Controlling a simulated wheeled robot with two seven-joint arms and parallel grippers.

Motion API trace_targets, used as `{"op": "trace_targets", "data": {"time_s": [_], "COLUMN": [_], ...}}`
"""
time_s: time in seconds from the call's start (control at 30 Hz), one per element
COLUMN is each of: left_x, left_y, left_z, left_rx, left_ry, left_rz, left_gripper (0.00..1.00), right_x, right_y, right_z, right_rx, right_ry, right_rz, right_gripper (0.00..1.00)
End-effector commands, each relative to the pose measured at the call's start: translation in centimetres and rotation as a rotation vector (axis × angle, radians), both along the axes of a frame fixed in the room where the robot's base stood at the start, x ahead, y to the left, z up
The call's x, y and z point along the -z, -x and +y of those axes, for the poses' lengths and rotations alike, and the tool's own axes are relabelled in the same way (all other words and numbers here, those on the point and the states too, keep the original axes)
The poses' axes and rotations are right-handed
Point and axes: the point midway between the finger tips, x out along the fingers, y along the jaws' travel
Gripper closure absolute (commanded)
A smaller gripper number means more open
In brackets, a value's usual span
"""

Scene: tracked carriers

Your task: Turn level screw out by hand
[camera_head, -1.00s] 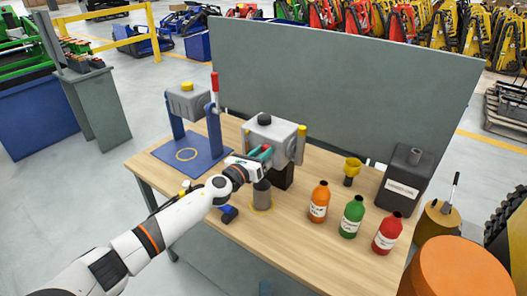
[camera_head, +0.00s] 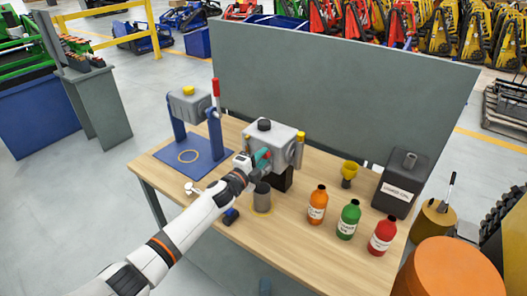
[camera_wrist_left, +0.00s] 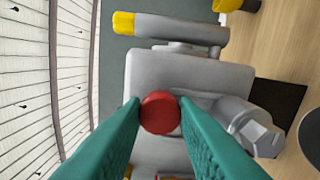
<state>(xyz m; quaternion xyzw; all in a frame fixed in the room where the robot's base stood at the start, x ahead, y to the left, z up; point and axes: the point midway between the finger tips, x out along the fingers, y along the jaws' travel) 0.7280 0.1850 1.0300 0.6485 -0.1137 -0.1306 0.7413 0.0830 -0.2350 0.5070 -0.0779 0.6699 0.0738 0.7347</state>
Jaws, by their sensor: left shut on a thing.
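The level screw is a round red head (camera_wrist_left: 160,112) on the face of a grey gearbox-like housing (camera_wrist_left: 170,70). In the head view the housing (camera_head: 280,136) stands on a dark block on the table. My left gripper (camera_head: 263,156) is at the housing's front left face. In the left wrist view its teal fingers (camera_wrist_left: 160,115) are closed on the red screw head from both sides. The screw's shank is hidden behind its head. My right gripper is not in view.
The wooden table (camera_head: 285,238) holds a grey cup (camera_head: 262,198) below the housing, orange (camera_head: 317,207), green (camera_head: 350,219) and red (camera_head: 384,236) bottles, a yellow funnel (camera_head: 349,170) and a dark can (camera_head: 400,184). A blue stand (camera_head: 216,138) is left; a grey panel (camera_head: 340,90) rises behind.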

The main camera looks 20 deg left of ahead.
Motion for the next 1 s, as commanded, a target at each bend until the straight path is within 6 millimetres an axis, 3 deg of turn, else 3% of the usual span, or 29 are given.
{"op": "trace_targets", "data": {"time_s": [0.27,0.43,0.6,0.87,0.9,1.0], "left_x": [-0.2,-0.6,-0.2,0.0,0.0,0.0], "left_y": [-0.1,-0.1,0.0,0.0,0.0,0.0], "left_z": [0.0,0.0,0.0,0.0,0.0,0.0], "left_rx": [0.000,-0.003,-0.001,0.000,0.000,0.000], "left_ry": [0.035,0.419,0.741,0.800,0.799,0.798], "left_rz": [0.010,0.152,0.268,0.289,0.289,0.289], "left_gripper": [0.90,0.90,0.90,0.90,0.72,0.55], "right_x": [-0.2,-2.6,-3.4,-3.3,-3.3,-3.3], "right_y": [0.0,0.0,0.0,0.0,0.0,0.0], "right_z": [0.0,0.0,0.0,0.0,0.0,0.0], "right_rx": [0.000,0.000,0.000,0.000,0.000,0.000], "right_ry": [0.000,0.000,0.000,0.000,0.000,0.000], "right_rz": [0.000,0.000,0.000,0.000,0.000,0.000], "right_gripper": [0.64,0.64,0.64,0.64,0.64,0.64]}}
